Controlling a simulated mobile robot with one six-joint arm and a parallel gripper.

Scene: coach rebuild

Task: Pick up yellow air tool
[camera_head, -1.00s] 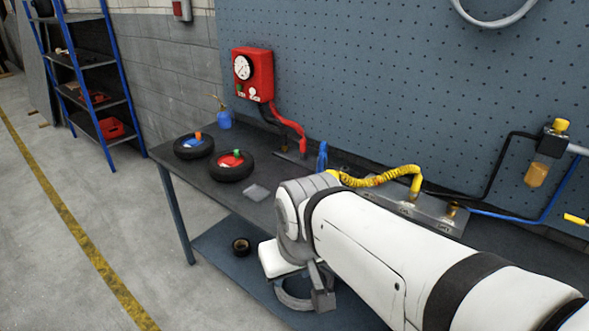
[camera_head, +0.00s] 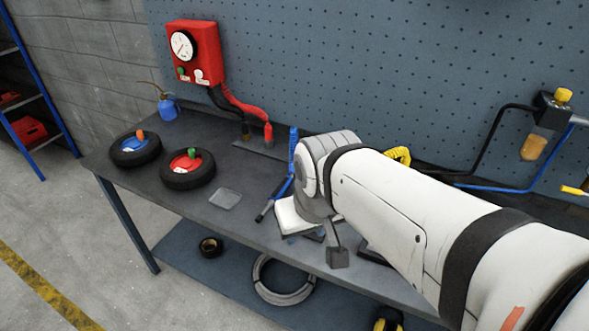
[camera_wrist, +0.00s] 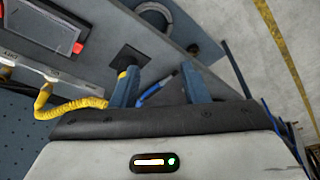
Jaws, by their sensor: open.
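A yellow coiled hose (camera_head: 398,155) shows behind my arm in the head view. The wrist view shows the yellow coil (camera_wrist: 65,107) running from a grey fitting plate toward my left finger. I cannot make out the yellow air tool's body; a small yellow patch (camera_wrist: 122,75) shows beside the left finger. My gripper (camera_wrist: 160,80) is open, its two blue-grey fingers apart above the bench. A blue hose or tool (camera_wrist: 152,90) shows between the fingers. In the head view my wrist hides much of the bench below it, and a finger pad shows near the bench's front edge.
A blue coiled hose (camera_head: 292,145) with a dark tool (camera_head: 265,212) is left of my wrist. A red gauge box (camera_head: 190,50) hangs on the pegboard.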

